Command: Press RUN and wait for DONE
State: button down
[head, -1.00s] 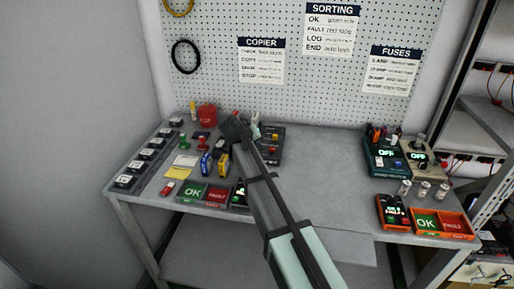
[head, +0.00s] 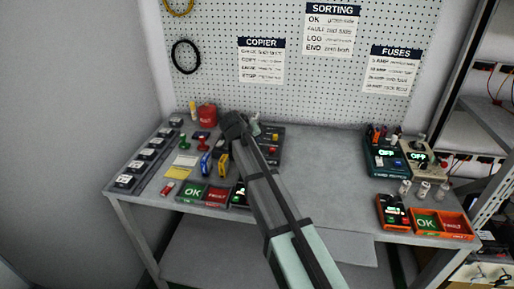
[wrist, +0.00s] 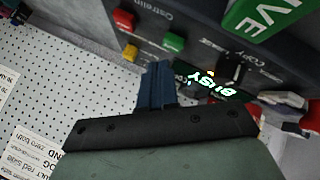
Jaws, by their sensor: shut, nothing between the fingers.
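The dark copier device (head: 271,157) stands at the back of the bench, partly hidden behind my arm. In the wrist view its panel (wrist: 205,28) carries a red button (wrist: 124,19), a yellow button (wrist: 130,53) and a green button (wrist: 173,42). Its lit display (wrist: 215,85) reads BUSY. No RUN label is legible. My gripper (wrist: 157,68) is shut and empty, its fingertips close to the green button; I cannot tell whether they touch it. In the head view my gripper (head: 236,122) is over the device's left side.
A green block with white lettering (wrist: 265,14) shows close by in the wrist view. OK and FAULT trays (head: 192,193) and small items crowd the bench's left. The bench middle is clear.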

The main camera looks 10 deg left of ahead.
jog(key=shift+r, duration=0.15)
jog(key=shift+r, duration=2.35)
